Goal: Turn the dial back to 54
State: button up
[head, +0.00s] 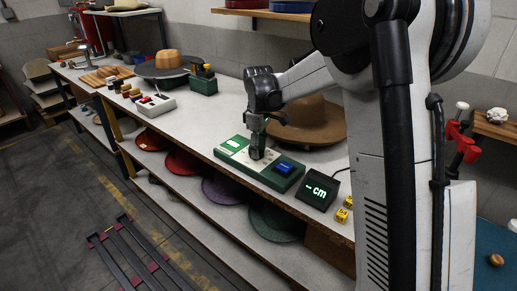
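A flat green box (230,156) with a pale top panel lies on the white bench, and a blue block or button (283,167) sits toward its right end. My gripper (257,148) points down at the middle of this box, low over it or touching it. The dial cannot be made out clearly; the gripper covers that spot. Whether the fingers are open, shut or around a knob is too small to tell. A dark display (319,189) beside the box reads "- cm" in green, with no number.
A brown hat (312,122) stands close behind my gripper. A white control box (155,104), a tan hat (167,63) and a green box (203,82) are farther left on the bench. Yellow blocks (342,215) lie near the front edge. Coloured hats fill the shelf below.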

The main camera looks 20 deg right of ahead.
jog(key=shift+r, duration=0.1)
notch_tip(320, 180, up, 12)
dwell(0.5)
jog(key=s+r+m+t, duration=0.2)
jog(key=s+m, duration=0.1)
jog(key=s, duration=0.6)
jog(key=s+r+m+t, duration=0.2)
jog(key=s, duration=0.7)
jog(key=s+f+m+t, duration=0.1)
jog(key=s+f+m, duration=0.1)
jog(key=s, duration=0.5)
jog(key=s+f+m+t, duration=0.2)
jog(key=s+f, duration=0.3)
jog(key=s, duration=0.3)
jog(key=shift+s+a+f+m, duration=0.25)
jog(key=shift+s+a+m, duration=0.1)
jog(key=shift+m, duration=0.25)
